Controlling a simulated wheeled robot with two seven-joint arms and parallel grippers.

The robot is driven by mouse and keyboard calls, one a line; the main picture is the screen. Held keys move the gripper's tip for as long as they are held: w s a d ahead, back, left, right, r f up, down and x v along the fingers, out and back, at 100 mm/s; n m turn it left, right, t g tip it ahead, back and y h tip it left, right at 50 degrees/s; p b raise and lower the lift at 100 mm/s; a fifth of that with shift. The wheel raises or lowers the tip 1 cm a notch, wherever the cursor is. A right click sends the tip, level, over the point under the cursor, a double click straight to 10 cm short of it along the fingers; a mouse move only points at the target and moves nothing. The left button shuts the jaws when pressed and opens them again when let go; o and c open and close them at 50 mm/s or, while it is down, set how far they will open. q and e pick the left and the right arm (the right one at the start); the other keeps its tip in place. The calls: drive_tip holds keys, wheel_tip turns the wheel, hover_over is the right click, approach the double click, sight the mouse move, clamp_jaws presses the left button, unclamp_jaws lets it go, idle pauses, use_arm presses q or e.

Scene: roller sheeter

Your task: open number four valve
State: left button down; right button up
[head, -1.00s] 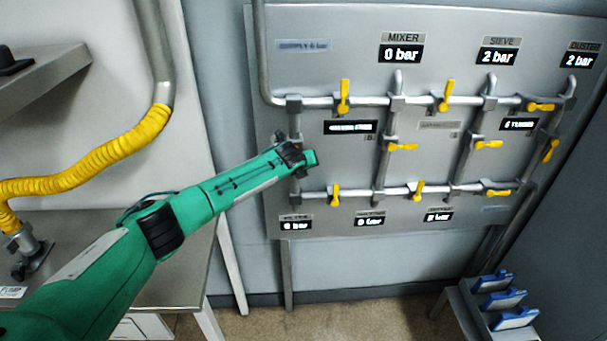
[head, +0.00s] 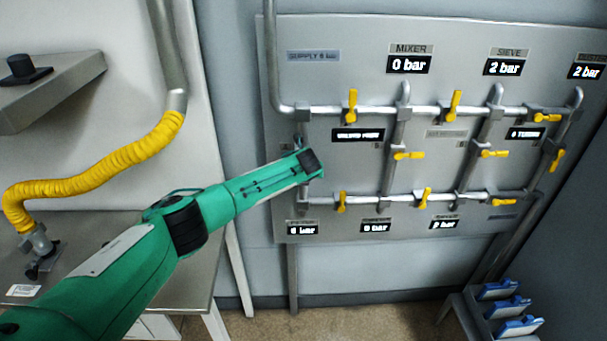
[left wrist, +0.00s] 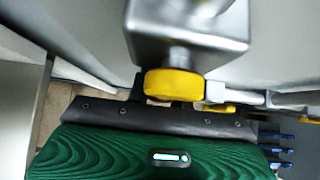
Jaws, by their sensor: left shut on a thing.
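A grey pipe panel (head: 275,225) carries several yellow-handled valves. My left gripper (head: 308,160) is at the valve on the left vertical pipe. The wrist hides that valve and the fingertips in the head view. In the left wrist view its yellow handle (left wrist: 172,84) sits below a grey valve body (left wrist: 188,35), at the dark edge of my left gripper (left wrist: 165,104), which is shut on it. Valve numbers are too small to read. The mixer display (head: 409,65) shows 0 bar and the sieve display (head: 502,68) 2 bar. My right gripper is out of view.
A metal table (head: 190,270) with a yellow hose (head: 100,175) stands at the left. A small rack with blue-handled items (head: 497,290) stands low at the right.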

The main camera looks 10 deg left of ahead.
use_arm(q)
drive_tip(key=shift+s+a+f, duration=0.1)
drive_tip(key=shift+f, duration=0.1)
drive_tip(key=c, duration=1.3)
unclamp_jaws()
drive_tip(key=shift+o, duration=0.2)
drive_tip(key=shift+r, duration=0.1)
drive_tip(key=shift+s+d+r, duration=0.2)
drive_tip(key=shift+s+r, duration=0.15)
drive_tip(key=shift+r, duration=0.1)
drive_tip(key=b+v, duration=0.3)
drive_tip(key=v, duration=0.9)
drive_tip(key=shift+s+r, duration=0.15)
drive_tip(key=shift+s, duration=0.05)
